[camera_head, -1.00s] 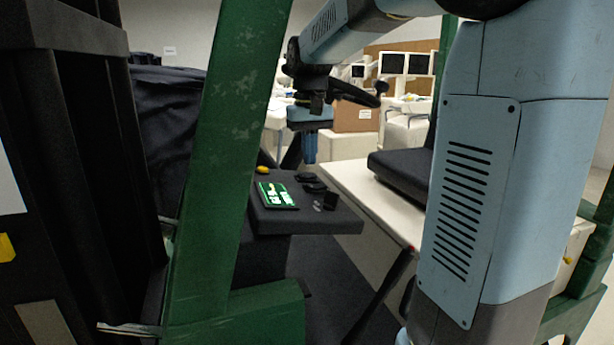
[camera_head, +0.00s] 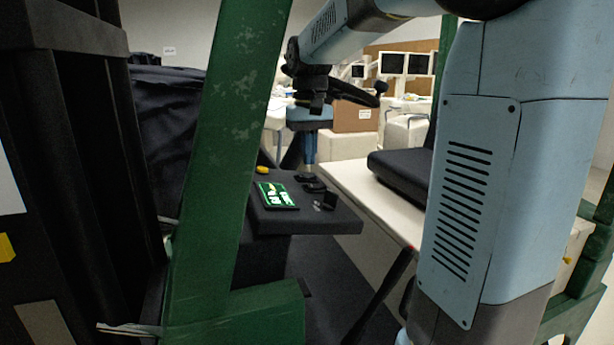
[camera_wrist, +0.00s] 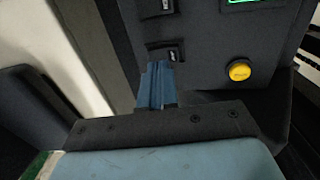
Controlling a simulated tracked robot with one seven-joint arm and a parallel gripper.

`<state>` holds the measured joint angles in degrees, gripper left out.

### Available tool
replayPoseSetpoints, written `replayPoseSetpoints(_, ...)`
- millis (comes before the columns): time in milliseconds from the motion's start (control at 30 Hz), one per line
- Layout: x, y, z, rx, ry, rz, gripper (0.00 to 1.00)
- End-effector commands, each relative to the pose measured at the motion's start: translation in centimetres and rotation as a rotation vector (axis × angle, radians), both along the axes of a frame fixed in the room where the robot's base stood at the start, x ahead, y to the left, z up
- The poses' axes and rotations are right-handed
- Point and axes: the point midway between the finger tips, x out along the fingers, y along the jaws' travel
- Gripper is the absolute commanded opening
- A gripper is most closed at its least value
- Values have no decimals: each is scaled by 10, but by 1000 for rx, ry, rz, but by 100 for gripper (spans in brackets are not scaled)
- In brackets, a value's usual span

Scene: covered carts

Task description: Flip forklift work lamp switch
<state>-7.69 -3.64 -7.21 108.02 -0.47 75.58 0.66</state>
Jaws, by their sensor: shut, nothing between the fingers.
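The forklift's dark console (camera_head: 340,222) carries several small black rocker switches, a lit green display (camera_head: 277,195) and a yellow button (camera_head: 262,170). In the wrist view, one black rocker switch (camera_wrist: 168,51) with a small white label sits just past my fingertips. A second rocker switch (camera_wrist: 156,8) is farther off at the top edge. The labels are too small to read, so I cannot tell which is the work lamp switch. My gripper (camera_wrist: 157,68) is shut and empty, its blue fingers pointing at the nearer switch. Whether they touch it is unclear.
The yellow button (camera_wrist: 240,70) is right of my fingers in the wrist view. A black seat (camera_head: 400,172) on a pale base stands right of the console. A green forklift post (camera_head: 215,150) rises at the left. A cardboard box (camera_head: 355,117) is behind.

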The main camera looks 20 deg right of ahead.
Motion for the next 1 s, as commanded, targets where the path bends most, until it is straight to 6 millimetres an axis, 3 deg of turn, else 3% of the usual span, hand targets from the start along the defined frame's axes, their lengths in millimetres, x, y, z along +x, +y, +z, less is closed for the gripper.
replayPoseSetpoints(1000,0,1,-6,0,1,1,0)
